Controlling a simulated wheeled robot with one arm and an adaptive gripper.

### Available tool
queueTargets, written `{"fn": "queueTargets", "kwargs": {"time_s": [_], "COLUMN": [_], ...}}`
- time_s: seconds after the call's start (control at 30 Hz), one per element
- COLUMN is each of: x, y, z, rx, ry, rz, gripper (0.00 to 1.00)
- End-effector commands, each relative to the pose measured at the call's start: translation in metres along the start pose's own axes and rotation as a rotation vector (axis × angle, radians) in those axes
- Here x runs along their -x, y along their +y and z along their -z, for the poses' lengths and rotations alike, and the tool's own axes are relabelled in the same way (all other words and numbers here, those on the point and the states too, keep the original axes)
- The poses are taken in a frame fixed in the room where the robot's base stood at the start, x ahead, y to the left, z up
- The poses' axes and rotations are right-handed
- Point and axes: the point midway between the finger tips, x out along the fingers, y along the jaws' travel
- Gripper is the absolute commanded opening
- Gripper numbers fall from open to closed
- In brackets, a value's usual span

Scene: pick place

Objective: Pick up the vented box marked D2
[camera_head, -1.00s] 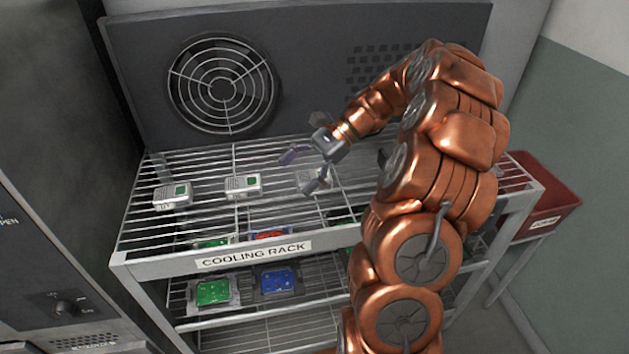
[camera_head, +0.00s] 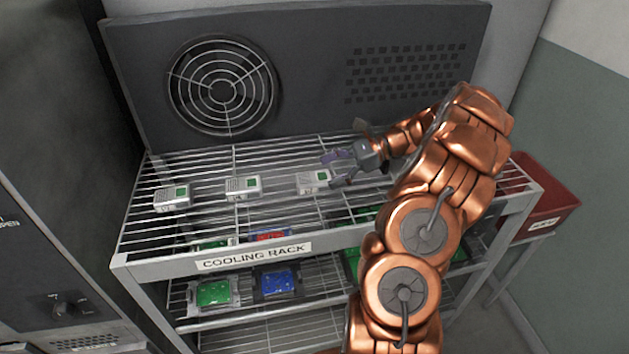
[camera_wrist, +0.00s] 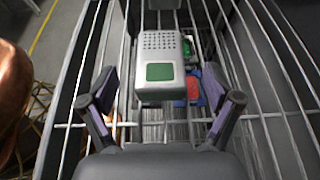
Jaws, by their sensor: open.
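Three pale grey vented boxes, each with a green square on top, stand in a row on the rack's wire top: a left box (camera_head: 172,197), a middle box (camera_head: 243,187) and a right box (camera_head: 314,181). I cannot read D2 on any of them. My gripper (camera_head: 338,170) is open and low at the right side of the right box, pointing left. In the wrist view the nearest box (camera_wrist: 160,50) lies ahead, in line with the gap between the fingers, and nothing is gripped. Part of another box (camera_wrist: 165,4) shows beyond it.
The cooling rack (camera_head: 190,264) has lower shelves with a green board (camera_head: 213,292) and a blue board (camera_head: 278,282). A dark panel with a round fan (camera_head: 222,86) rises behind. A red bin (camera_head: 545,200) stands at the right.

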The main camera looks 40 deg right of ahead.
Motion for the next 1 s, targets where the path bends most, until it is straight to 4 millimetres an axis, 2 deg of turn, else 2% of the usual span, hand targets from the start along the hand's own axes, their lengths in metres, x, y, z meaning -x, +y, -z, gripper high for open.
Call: {"fn": "queueTargets", "kwargs": {"time_s": [0.17, 0.4, 0.67, 1.0], "x": [-0.013, -0.045, -0.050, -0.050], "y": [0.001, 0.002, 0.001, 0.001], "z": [-0.002, -0.003, -0.001, -0.001], "rx": [-0.003, -0.003, 0.000, 0.000], "ry": [0.000, -0.001, -0.001, 0.000], "rz": [-0.002, -0.002, 0.000, 0.000], "gripper": [0.90, 0.90, 0.90, 0.56]}}
